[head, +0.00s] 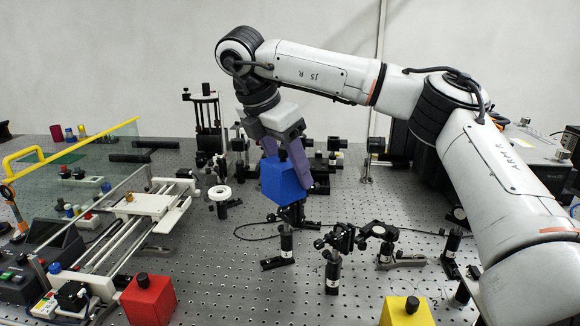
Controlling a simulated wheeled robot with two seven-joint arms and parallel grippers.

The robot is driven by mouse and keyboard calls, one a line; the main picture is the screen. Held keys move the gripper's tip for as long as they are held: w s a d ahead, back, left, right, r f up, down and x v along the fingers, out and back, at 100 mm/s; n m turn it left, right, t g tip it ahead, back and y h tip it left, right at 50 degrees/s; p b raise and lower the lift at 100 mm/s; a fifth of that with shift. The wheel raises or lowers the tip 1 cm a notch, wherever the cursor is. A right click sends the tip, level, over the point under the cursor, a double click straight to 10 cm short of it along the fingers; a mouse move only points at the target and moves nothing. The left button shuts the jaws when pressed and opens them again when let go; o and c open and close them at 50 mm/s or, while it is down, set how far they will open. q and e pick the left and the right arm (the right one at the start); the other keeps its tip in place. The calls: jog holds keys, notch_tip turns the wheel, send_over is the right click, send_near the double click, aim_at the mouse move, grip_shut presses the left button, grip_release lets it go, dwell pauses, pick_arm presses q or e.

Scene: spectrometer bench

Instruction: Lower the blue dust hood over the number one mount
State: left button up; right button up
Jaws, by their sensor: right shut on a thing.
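The blue dust hood (284,182) is a blue box with a dark knob on top. My right gripper (283,152) is shut on it from above and holds it slightly tilted. Straight below the hood in the picture stands a black post mount (286,242) with a white label; the hood may hide its upper part. I cannot tell the gap between them. More labelled post mounts stand to the right, one in front (333,268) and one farther right (387,248). The numbers on the labels are too small to read. My left gripper is not in view.
A red hood (149,301) and a yellow hood (407,313) stand at the front of the perforated bench (225,290). A white rail stage (140,205) and a clear panel with a yellow edge are at left. Black optics stand behind the hood. A thin cable crosses the bench.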

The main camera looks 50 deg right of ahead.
jog(key=shift+f+b, duration=1.25)
jog(key=shift+f, duration=0.5)
jog(key=shift+f, duration=0.15)
jog(key=shift+f+b, duration=1.5)
jog(key=shift+f, duration=0.4)
jog(key=shift+f, duration=0.15)
jog(key=o, duration=1.1)
